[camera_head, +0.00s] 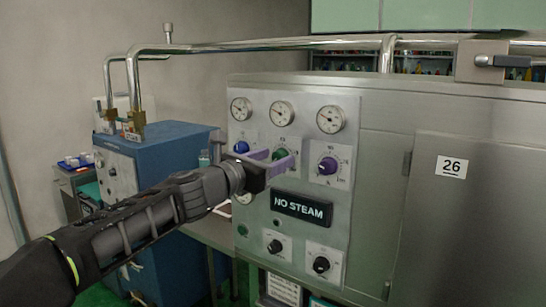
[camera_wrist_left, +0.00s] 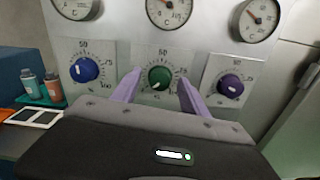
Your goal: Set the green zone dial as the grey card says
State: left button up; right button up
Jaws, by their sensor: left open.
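The green zone dial (camera_wrist_left: 159,78) sits on a square scale plate with 50 at the top, in the middle of a row of three dials. In the head view the green dial (camera_head: 281,154) is partly hidden by my gripper. My left gripper (camera_head: 270,160) is in front of it, open, its purple fingers on either side of the dial in the wrist view (camera_wrist_left: 158,84). I cannot tell whether they touch it. A pale mark shows low on the knob; its exact reading is too small to tell. I cannot identify the grey card for certain. My right gripper is not in view.
A blue dial (camera_wrist_left: 85,69) and a purple dial (camera_wrist_left: 231,86) flank the green one closely. Gauges (camera_head: 282,113) sit above, a NO STEAM sign (camera_head: 302,208) and black knobs (camera_head: 321,264) below. A blue cabinet (camera_head: 165,160) stands left. A pale framed card (camera_wrist_left: 37,118) lies left of the panel.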

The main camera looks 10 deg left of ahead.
pick_arm(q)
jog(key=shift+w, duration=0.1)
jog(key=shift+c, duration=0.3)
grip_shut()
